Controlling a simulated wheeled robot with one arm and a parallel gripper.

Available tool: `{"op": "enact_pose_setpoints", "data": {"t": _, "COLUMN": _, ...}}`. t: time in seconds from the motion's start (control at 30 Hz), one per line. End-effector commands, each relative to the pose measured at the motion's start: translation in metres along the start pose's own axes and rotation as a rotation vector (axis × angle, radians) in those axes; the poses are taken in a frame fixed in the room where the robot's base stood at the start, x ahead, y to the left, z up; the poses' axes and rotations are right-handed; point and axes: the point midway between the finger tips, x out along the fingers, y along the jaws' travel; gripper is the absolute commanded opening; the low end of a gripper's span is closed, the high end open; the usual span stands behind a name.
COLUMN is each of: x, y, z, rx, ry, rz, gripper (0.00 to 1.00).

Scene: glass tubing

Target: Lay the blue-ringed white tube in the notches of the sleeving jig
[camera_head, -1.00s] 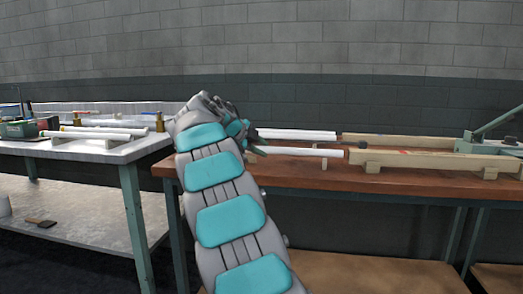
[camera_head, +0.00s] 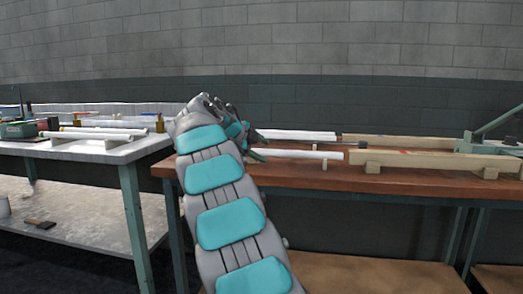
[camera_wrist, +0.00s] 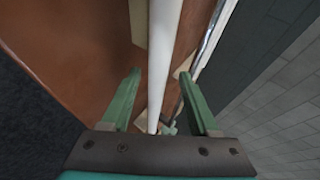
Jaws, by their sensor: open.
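My gripper (camera_wrist: 160,74) is open, its two green fingers standing on either side of a white tube (camera_wrist: 165,35) in the wrist view, with gaps visible on both sides. In the head view my gripper (camera_head: 256,147) is at the left ends of two white tubes over the brown bench, a front one (camera_head: 300,154) and a rear one (camera_head: 298,135). No blue ring can be made out on either. At the right are long pale wooden rails (camera_head: 430,160) on blocks with a green lever frame (camera_head: 490,130), apparently the sleeving jig. Its notches are too small to tell.
A pale bench (camera_head: 130,152) at the left holds more white tubes (camera_head: 95,132), small brass-coloured items and a green device (camera_head: 18,130). A gap separates it from the brown bench (camera_head: 400,187). A block wall (camera_head: 350,100) stands behind both.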

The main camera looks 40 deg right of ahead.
Motion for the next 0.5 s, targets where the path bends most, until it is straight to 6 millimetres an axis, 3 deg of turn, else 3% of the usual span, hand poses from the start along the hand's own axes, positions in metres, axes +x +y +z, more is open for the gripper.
{"op": "enact_pose_setpoints", "data": {"t": 0.27, "x": -0.009, "y": -0.014, "z": -0.004, "rx": -0.003, "ry": 0.003, "rz": 0.003, "gripper": 0.61}}
{"op": "enact_pose_setpoints", "data": {"t": 0.5, "x": -0.047, "y": -0.009, "z": -0.001, "rx": 0.002, "ry": -0.003, "rz": -0.003, "gripper": 0.61}}
